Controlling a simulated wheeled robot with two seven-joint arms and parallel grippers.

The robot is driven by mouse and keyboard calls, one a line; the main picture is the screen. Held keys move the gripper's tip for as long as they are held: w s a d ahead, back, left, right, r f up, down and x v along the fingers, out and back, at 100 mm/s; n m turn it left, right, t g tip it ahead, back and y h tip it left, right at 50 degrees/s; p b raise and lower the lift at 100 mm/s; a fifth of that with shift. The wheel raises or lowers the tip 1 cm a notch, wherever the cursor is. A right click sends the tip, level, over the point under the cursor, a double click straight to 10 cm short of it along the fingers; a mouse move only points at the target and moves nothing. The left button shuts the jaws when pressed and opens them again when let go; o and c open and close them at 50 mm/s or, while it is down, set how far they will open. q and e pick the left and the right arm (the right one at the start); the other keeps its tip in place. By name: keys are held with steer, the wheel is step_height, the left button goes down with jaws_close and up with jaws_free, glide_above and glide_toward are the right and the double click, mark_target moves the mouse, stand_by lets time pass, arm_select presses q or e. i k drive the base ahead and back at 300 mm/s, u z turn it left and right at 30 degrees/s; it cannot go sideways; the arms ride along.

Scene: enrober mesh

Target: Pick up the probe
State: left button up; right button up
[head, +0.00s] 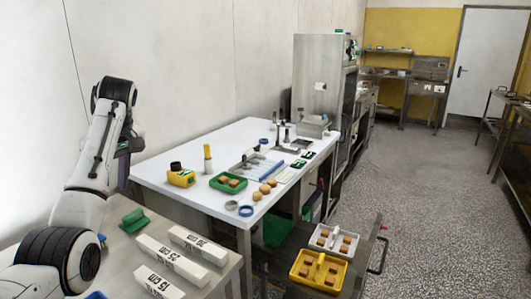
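A yellow upright handle-like piece (207,158), which may be the probe, stands on the white worktop (228,138) near its back left part. A yellow device with a black top (181,177) sits to its left, nearer the front left corner. I cannot tell for sure which item is the probe. My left arm rises from the lower left and bends down. Its dark gripper end (122,166) hangs left of the worktop's left edge, apart from both yellow things. Its fingers are too hidden to read. My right gripper is out of view.
A green tray (229,185), round brown pieces (264,188) and blue-rimmed rings lie on the worktop. White labelled boxes (160,280) and a green item (135,220) lie on the nearer table. White (313,241) and yellow (299,273) trays stand lower right. The floor at right is clear.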

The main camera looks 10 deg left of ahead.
mark_target(207, 146)
steer(key=z, duration=0.15)
steer(key=i, duration=1.5)
